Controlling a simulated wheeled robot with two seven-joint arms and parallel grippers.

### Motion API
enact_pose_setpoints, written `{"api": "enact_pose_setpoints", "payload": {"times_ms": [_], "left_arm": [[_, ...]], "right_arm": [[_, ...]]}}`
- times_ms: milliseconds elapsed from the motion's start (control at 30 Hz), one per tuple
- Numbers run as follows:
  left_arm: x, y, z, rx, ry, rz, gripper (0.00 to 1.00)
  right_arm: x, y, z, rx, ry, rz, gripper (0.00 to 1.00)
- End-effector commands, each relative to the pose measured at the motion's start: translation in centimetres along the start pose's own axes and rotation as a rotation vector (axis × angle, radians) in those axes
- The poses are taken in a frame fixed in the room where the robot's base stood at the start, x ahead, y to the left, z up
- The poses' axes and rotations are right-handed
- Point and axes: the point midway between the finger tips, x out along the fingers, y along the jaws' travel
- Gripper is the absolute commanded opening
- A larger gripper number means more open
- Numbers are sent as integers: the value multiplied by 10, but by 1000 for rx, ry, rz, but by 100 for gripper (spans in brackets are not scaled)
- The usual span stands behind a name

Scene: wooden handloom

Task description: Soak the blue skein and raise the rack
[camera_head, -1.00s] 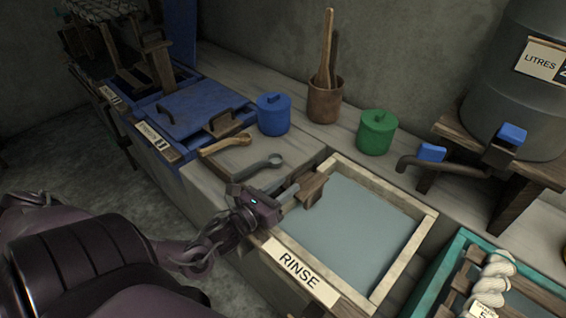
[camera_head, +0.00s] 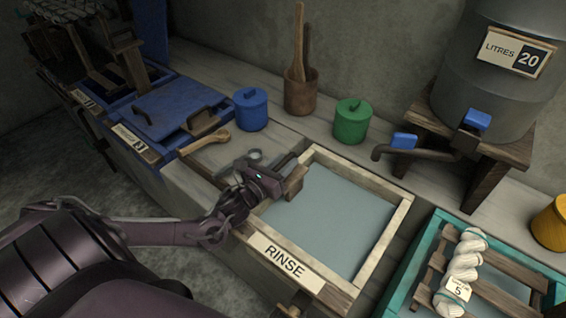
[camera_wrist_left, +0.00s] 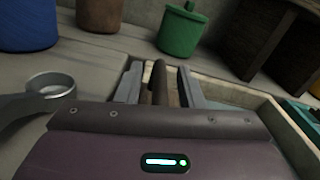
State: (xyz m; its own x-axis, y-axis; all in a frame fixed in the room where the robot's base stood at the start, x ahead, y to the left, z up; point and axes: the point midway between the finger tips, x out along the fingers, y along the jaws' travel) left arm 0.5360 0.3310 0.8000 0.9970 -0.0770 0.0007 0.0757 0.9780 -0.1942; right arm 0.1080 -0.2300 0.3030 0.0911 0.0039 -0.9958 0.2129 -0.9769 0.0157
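My left gripper (camera_head: 288,165) is at the left rim of the vat marked RINSE (camera_head: 380,245), beside a wooden block-like handle (camera_head: 296,182). In the left wrist view its two fingers (camera_wrist_left: 160,86) stand apart, with an upright wooden piece (camera_wrist_left: 158,78) between them and gaps on both sides. I cannot tell whether they touch it. No blue skein shows; a pale skein (camera_head: 464,262) with a tag reading 5 lies over the slatted wooden rack (camera_head: 505,298) in the teal vat (camera_head: 416,262). A blue vat at left has a blue lid (camera_head: 175,105). My right gripper is out of view.
Blue (camera_head: 251,112) and green (camera_head: 351,124) lidded pots and a brown pot (camera_head: 300,95) stand behind. A tap (camera_head: 400,148) from the grey tank (camera_head: 490,95) juts out at right.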

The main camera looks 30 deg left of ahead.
Motion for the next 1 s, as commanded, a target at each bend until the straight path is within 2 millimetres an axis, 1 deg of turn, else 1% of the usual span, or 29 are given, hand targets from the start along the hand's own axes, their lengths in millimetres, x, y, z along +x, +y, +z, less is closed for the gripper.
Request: {"api": "enact_pose_setpoints", "payload": {"times_ms": [200,467,800,867,1000], "left_arm": [[0,0,0,0,1,0,34],[0,0,0,0,1,-1,0],[0,-1,1,-2,1,0,0],[0,-1,3,-2,1,0,0],[0,-3,13,-3,1,0,0]], "right_arm": [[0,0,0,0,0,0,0],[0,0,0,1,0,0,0],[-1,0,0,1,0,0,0],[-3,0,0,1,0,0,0],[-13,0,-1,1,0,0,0]]}}
